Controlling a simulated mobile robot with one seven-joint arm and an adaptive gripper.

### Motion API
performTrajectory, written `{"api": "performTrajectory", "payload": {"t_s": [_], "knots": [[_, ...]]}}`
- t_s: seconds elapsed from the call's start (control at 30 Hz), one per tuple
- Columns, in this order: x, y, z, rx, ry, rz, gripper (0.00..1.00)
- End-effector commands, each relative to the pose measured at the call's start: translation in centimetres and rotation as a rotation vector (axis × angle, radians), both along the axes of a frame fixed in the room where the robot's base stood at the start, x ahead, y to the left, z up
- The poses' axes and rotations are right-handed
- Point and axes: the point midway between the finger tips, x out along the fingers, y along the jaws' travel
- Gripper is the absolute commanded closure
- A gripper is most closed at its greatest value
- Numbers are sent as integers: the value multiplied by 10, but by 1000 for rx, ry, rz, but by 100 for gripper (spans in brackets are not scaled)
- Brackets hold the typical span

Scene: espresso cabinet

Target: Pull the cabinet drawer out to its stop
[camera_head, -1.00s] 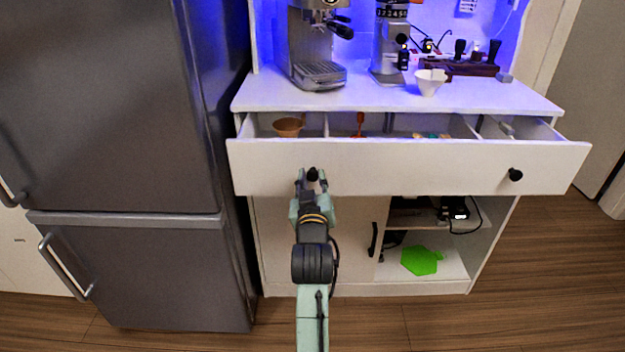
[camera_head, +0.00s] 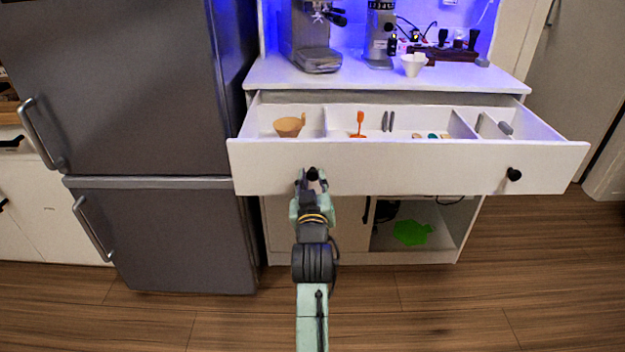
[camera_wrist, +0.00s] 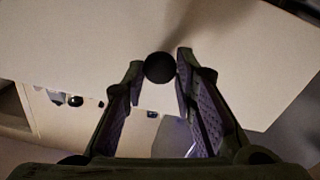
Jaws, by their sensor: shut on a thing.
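The white cabinet drawer (camera_head: 410,168) stands well out from the cabinet, its inside showing from above. My gripper (camera_head: 312,178) is shut on the drawer's left black knob (camera_head: 312,173). In the wrist view the round black knob (camera_wrist: 160,67) sits between my gripper's fingertips (camera_wrist: 160,68), against the white drawer front (camera_wrist: 80,40). The right black knob (camera_head: 514,174) is free. Whether the drawer is at its stop cannot be told.
The drawer holds a tan cup (camera_head: 289,126), an orange utensil (camera_head: 360,124) and small items between dividers. A grey fridge (camera_head: 150,100) stands close on the left. The espresso machine (camera_head: 315,40) and white cup (camera_head: 413,64) stand on the worktop. Wooden floor in front is clear.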

Motion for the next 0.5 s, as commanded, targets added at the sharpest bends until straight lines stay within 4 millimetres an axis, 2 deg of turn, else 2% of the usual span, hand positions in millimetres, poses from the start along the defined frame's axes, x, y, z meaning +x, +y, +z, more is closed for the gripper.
{"api": "performTrajectory", "payload": {"t_s": [0.47, 0.5], "knots": [[-1, 0, -1, -1, 2, -1, 100], [-1, 0, -1, -1, 2, -1, 73]]}}
